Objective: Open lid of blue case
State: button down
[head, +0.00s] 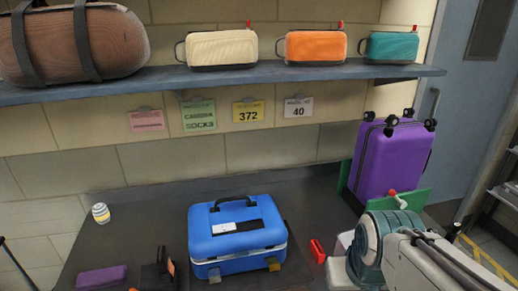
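The blue case (237,243) lies flat on the dark conveyor surface in the middle of the head view. Its lid (238,218) is down on the body, with a black handle and a white label on top. Two latches show on the front, a grey one (214,275) at left and a yellowish one (273,264) at right; whether they are fastened is too small to tell. My arm reaches in at the lower right, apart from the case. I cannot make out my gripper's fingers.
A small red object (317,251) lies right of the case. A purple suitcase (391,158) stands at back right by green panels. A purple box (102,278), a dark object (158,270) and a striped ball (101,213) are at left. A shelf (220,78) with bags runs above.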

aim_at(260, 225)
jog(key=u, duration=0.55)
jog(key=k, duration=1.3)
jog(key=u, duration=1.15)
jog(key=i, duration=1.5)
jog(key=z, duration=0.7)
